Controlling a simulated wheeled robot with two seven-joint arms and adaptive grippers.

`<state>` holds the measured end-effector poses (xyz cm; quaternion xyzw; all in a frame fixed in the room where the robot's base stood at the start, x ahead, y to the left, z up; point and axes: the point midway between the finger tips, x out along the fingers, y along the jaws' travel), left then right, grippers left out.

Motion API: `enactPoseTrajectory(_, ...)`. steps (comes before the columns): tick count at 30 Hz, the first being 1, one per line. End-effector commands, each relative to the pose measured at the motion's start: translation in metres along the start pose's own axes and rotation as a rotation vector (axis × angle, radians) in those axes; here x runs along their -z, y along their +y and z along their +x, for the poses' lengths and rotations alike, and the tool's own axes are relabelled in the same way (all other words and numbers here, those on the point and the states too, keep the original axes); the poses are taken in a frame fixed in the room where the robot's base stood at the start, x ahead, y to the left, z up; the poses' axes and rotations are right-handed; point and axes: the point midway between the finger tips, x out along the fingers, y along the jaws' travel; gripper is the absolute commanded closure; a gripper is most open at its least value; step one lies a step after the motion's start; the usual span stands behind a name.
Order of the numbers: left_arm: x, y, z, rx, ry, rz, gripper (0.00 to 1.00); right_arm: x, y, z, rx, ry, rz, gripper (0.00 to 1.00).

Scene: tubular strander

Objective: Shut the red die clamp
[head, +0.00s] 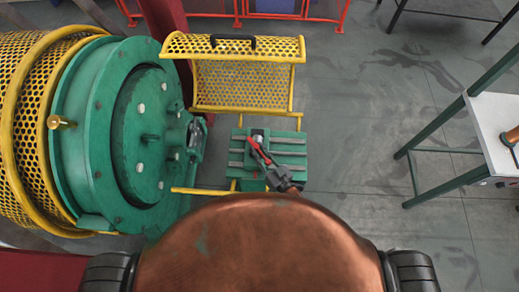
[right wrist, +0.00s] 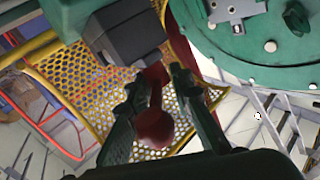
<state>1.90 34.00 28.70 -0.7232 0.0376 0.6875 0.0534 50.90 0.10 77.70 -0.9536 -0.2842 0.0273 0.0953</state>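The red die clamp (head: 252,141) is on the green slotted block in the middle of the head view. Its red lever ends in a round red knob (right wrist: 155,129) in the right wrist view. My right gripper (head: 264,162) reaches the lever from the lower right in the head view. In the right wrist view its two dark fingers (right wrist: 157,80) stand on either side of the lever, with the knob between them. They look apart, with a gap beside the lever. Whether a finger touches it I cannot tell. My left gripper is not in view.
A large green disc (head: 140,135) with a yellow mesh drum (head: 20,110) stands at the left. A yellow perforated guard (head: 240,82) is behind the green slotted block (head: 290,150). A white-topped table (head: 498,140) stands at the right, with open floor between.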

Motion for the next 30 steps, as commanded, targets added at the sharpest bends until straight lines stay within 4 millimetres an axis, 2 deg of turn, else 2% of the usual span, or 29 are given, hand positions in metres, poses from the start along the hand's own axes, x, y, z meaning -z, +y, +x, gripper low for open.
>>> enactPoseTrajectory(3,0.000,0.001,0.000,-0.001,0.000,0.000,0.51,-0.002,0.000,0.000,0.000,-0.003,0.001,0.74)
enactPoseTrajectory(11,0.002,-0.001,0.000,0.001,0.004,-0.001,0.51,-0.001,0.002,-0.001,-0.003,-0.002,-0.001,0.74)
enactPoseTrajectory(14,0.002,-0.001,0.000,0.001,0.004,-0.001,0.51,-0.001,0.003,-0.007,-0.004,-0.003,-0.001,0.74)
enactPoseTrajectory(17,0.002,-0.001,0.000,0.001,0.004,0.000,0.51,-0.001,0.003,-0.021,-0.004,-0.004,-0.001,0.74)
enactPoseTrajectory(24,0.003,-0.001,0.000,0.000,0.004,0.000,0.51,-0.002,0.002,-0.071,-0.004,-0.006,0.000,0.74)
enactPoseTrajectory(30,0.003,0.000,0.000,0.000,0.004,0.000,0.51,-0.002,0.001,-0.105,-0.002,-0.005,-0.001,0.74)
